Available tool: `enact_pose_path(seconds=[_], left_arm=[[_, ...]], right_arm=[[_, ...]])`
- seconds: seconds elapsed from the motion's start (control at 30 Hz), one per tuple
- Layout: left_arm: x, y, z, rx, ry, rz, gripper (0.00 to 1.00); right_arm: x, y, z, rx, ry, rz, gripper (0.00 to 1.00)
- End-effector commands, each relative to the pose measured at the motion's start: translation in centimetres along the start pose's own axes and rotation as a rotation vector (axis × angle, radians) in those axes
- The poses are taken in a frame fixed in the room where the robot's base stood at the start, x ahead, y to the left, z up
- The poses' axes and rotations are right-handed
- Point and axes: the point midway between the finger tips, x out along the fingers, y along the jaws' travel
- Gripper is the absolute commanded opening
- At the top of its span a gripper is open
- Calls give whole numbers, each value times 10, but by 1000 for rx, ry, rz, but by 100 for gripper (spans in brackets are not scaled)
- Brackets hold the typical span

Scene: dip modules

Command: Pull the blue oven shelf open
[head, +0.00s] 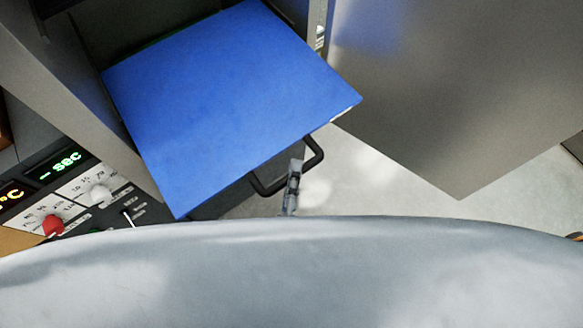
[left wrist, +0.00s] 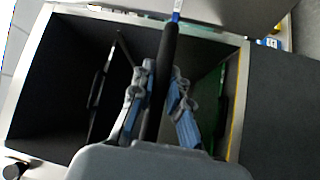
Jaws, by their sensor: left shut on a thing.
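The blue oven shelf (head: 230,100) is a flat blue panel that sticks out of the grey oven in the head view. A black bar handle (head: 314,158) is fixed at its front edge. My left gripper (head: 293,178) is at this handle, shut on it. In the left wrist view the dark handle bar (left wrist: 167,65) runs between the two fingers of my left gripper (left wrist: 160,85). Part of the left gripper is hidden in the head view by a large pale curved surface in front. My right gripper is in neither view.
A large grey panel (head: 450,85) stands right of the shelf, close to its right corner. Pale floor (head: 400,180) shows at right.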

Motion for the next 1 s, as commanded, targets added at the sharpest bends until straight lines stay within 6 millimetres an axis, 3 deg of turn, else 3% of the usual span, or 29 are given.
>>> enact_pose_path(seconds=[0.1,0.13,0.23,0.57,1.0], left_arm=[[0,-1,1,0,-2,-2,0],[0,-1,1,0,-2,-2,20],[0,-1,0,0,-2,-2,39],[-2,-1,0,0,-2,-2,39],[-66,-1,0,0,-3,-4,39]], right_arm=[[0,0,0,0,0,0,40],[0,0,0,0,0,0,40],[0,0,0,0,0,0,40],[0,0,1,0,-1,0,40],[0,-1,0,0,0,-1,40]])
